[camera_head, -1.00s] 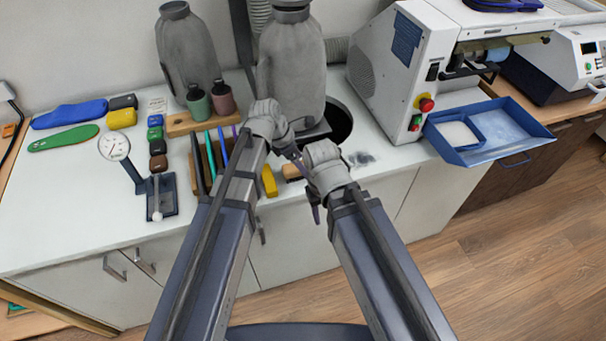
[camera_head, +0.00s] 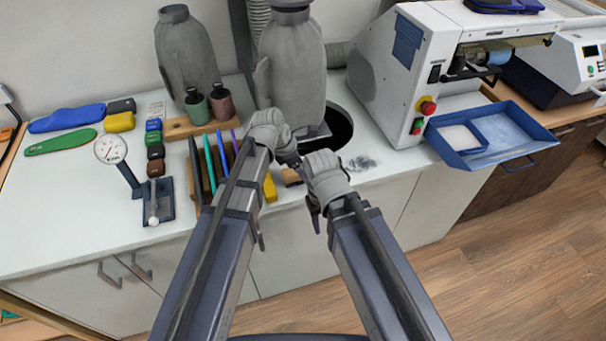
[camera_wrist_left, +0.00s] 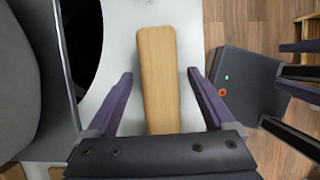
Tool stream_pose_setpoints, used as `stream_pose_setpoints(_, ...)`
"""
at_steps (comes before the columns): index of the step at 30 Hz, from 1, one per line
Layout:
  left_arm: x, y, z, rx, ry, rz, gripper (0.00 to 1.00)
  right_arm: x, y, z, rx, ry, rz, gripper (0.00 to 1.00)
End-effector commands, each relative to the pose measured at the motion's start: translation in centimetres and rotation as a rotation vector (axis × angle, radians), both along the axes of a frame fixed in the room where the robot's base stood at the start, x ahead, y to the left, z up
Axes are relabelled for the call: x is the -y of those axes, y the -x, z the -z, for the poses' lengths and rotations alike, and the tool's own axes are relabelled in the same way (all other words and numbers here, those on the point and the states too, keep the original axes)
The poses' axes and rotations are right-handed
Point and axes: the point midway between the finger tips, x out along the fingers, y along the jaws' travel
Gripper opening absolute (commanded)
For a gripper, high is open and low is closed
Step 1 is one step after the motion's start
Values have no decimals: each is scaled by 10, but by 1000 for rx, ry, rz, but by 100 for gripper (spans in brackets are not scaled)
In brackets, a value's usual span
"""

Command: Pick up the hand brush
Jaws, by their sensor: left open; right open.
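The hand brush shows in the left wrist view as a long light wooden handle (camera_wrist_left: 158,65) lying over the white worktop. In the head view only a small wooden part of it (camera_head: 291,177) shows between my arms. My left gripper (camera_wrist_left: 160,76) is open, with one purple finger on each side of the handle and a gap on both sides. Its base covers the near end of the handle, and the bristles are not visible. My right gripper (camera_head: 315,210) is open and empty at the worktop's front edge, just right of the brush.
A round dark opening (camera_head: 335,128) and a grey covered column (camera_head: 292,75) stand behind the brush. A wooden rack with coloured tools (camera_head: 207,172) and a yellow block (camera_head: 270,187) sit to the left. A white machine (camera_head: 392,75) with a blue tray (camera_head: 490,135) stands right.

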Motion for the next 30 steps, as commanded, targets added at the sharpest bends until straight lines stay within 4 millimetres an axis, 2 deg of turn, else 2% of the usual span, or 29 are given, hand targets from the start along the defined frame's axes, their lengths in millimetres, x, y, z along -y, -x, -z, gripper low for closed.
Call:
stream_pose_setpoints(6, 0, 0, 0, 0, 0, 0, 88, 0, 0, 0, 0, 0, 0, 50)
stream_pose_setpoints(27, 0, 0, 0, 0, 0, 0, 9, 0, 0, 0, 0, 0, 0, 50)
stream_pose_setpoints(30, 0, 0, 0, 0, 0, 0, 0, 0, 0, 0, 0, 0, 0, 50)
